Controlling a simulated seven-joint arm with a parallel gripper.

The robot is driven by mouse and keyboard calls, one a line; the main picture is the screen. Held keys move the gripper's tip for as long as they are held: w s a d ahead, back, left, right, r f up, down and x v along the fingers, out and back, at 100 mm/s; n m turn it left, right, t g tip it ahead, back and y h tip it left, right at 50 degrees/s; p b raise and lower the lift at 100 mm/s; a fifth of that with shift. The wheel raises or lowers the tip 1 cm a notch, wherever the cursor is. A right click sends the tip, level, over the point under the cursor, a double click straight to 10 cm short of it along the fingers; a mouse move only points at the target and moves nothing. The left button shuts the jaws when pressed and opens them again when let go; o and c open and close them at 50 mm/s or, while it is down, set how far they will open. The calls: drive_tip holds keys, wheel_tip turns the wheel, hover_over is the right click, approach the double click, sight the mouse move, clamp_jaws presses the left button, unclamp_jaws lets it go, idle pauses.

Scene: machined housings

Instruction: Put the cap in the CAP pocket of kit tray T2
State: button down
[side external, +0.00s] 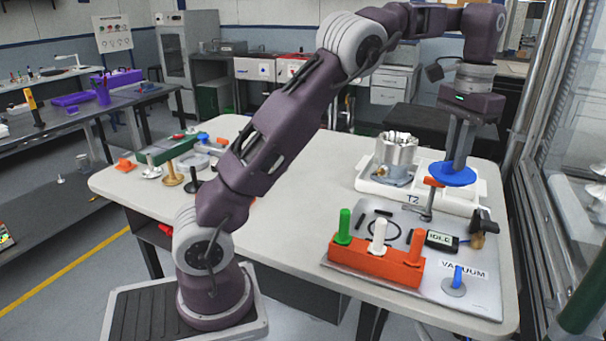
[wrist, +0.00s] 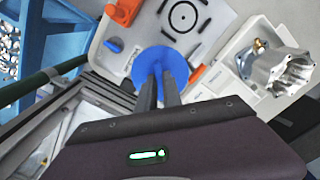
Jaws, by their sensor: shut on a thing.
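The cap is a round blue disc (side external: 452,175), and it also shows in the wrist view (wrist: 158,62). My gripper (side external: 457,158) points down and is shut on the cap; its two fingers also reach the cap in the wrist view (wrist: 160,88). In the side view the cap overlaps the right part of the white kit tray T2 (side external: 378,188). Whether it touches the tray is unclear. The cap and fingers hide part of the tray, and I cannot make out the CAP pocket. A silver machined housing (side external: 396,150) stands in the tray's left part; it also shows in the wrist view (wrist: 280,70).
In front of the tray lies a grey plate (side external: 470,290) with an orange-handled clamp (side external: 432,183), an orange block (side external: 372,262) with coloured pegs, and an IDLE display (side external: 441,240). Other parts lie at the table's far left. The middle tabletop is clear. A glazed frame (side external: 535,120) stands close at right.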

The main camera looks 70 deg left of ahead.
drive_tip(key=s+a+n, duration=0.2)
drive_tip(key=a, duration=0.9)
drive_tip(key=n, duration=0.6)
hover_over(309, 183)
wheel_tip(309, 183, down, 17)
drive_tip(key=shift+f, duration=0.2)
drive_tip(key=shift+f, duration=0.15)
drive_tip(key=c, duration=1.5)
unclamp_jaws()
